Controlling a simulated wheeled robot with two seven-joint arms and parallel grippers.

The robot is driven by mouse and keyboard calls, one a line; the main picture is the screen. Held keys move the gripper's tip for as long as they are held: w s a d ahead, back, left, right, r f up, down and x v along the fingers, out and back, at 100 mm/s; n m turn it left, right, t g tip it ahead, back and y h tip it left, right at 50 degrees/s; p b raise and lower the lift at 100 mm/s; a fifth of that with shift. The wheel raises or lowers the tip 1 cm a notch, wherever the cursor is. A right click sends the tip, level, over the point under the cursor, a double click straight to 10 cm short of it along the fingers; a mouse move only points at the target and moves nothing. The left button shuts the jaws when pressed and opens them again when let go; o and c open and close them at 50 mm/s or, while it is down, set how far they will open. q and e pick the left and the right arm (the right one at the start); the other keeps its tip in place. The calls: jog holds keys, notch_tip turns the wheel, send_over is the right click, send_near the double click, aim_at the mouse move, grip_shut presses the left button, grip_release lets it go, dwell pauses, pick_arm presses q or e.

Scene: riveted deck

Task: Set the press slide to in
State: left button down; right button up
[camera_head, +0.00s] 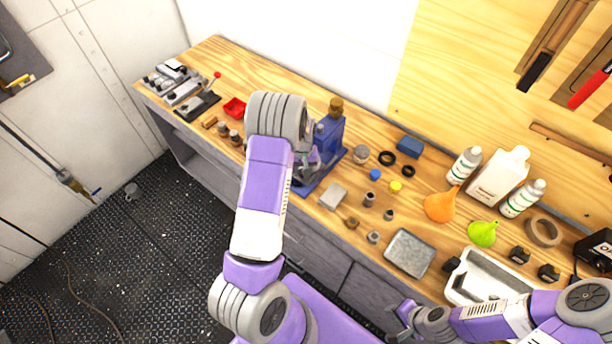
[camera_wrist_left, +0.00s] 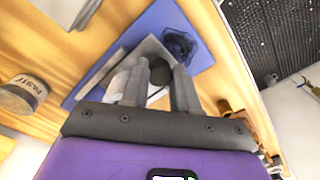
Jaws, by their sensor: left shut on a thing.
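The blue press (camera_head: 330,135) stands on the workbench behind my left wrist, with a brown knob on top. Its blue base plate also shows in the left wrist view (camera_wrist_left: 88,88). My left gripper (camera_head: 308,165) is at the front of the press, partly hidden by my own arm. In the left wrist view my left gripper (camera_wrist_left: 157,80) is shut on a dark round knob (camera_wrist_left: 159,71) above the base plate, which I take to be the slide's handle. How far the slide sits in or out is hidden. My right gripper (camera_head: 402,320) appears open and empty at the bench's front edge.
Several small metal parts, a grey block (camera_head: 333,196) and a metal tray (camera_head: 410,252) lie right of the press. Bottles (camera_head: 498,178) and funnels (camera_head: 440,205) stand further right. A red tray (camera_head: 234,107) and clamps are at the left.

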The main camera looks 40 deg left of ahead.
pick_arm(q)
jog(key=c, duration=0.8)
grip_release()
jog(key=shift+c, duration=0.2)
jog(key=shift+r, duration=3.85)
jog(key=shift+c, duration=0.2)
